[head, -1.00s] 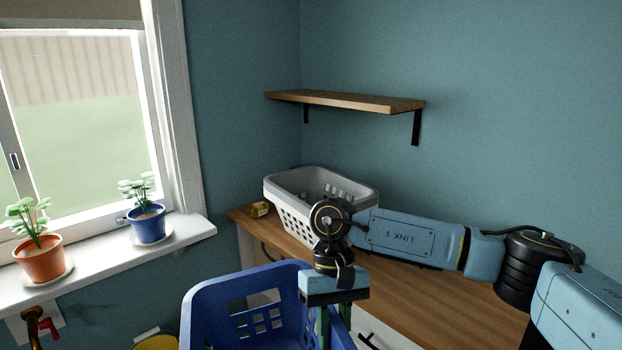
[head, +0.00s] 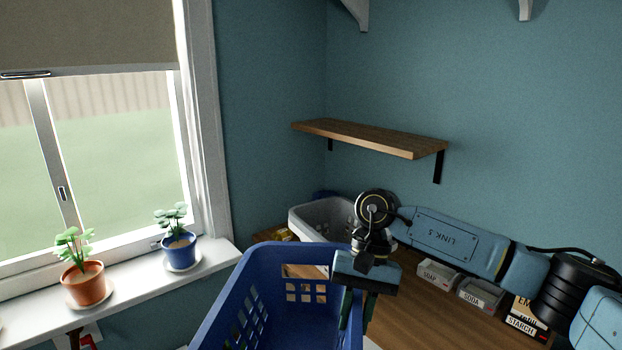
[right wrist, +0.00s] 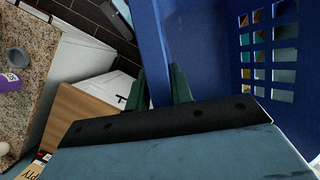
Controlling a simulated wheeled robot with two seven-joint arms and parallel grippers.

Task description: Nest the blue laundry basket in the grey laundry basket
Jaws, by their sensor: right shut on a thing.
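The blue laundry basket (head: 262,290) hangs upright in front of the wooden counter in the head view, its far rim overlapping the view of the grey basket. My right gripper (head: 356,308) is shut on the blue basket's right-hand rim. The right wrist view shows the green fingers (right wrist: 178,85) at the blue wall (right wrist: 205,60) with its square holes. The grey laundry basket (head: 312,218) stands on the counter's far left end under the shelf, partly hidden by the blue basket and my right arm. My left gripper is out of view.
Soap (head: 437,275), soda (head: 480,293) and starch (head: 526,315) boxes stand on the wooden counter (head: 415,320), right of the grey basket. A wall shelf (head: 370,138) hangs above. Potted plants (head: 180,250) line the windowsill (head: 150,295) at left.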

